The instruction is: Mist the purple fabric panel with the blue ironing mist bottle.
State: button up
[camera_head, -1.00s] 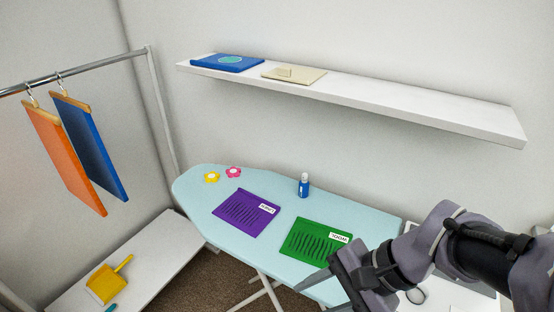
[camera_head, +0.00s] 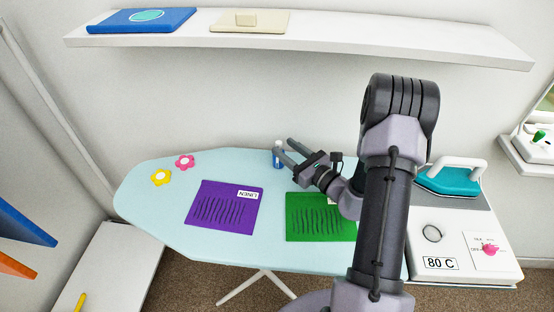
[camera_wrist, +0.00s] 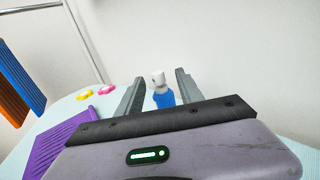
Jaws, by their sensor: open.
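The blue mist bottle (camera_head: 278,156), with a white top, stands upright on the ironing board (camera_head: 160,210). My gripper (camera_head: 284,151) is open at the bottle. In the wrist view the bottle (camera_wrist: 161,91) shows between the two spread fingers (camera_wrist: 158,90), with a gap on each side. I cannot tell how deep it sits between them. The purple fabric panel (camera_head: 225,207), labelled LINEN, lies flat on the board, left of and nearer than the bottle. Its edge also shows at the left in the wrist view (camera_wrist: 60,142).
A green panel (camera_head: 310,220) lies under my arm, partly hidden. Yellow (camera_head: 161,177) and pink (camera_head: 185,161) flowers lie at the board's left. An iron (camera_head: 450,178) rests on a white station at right, marked 80 C. A shelf (camera_head: 340,40) runs along the wall above.

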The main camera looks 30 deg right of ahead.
jog(key=b+x, duration=0.1)
jog(key=x, duration=0.2)
jog(key=b+x, duration=0.1)
jog(key=x, duration=0.2)
jog(key=shift+w+a+f, duration=0.15)
jog(key=shift+w+f, duration=0.05)
jog(key=shift+f, duration=0.05)
grip_shut()
dwell(1.0)
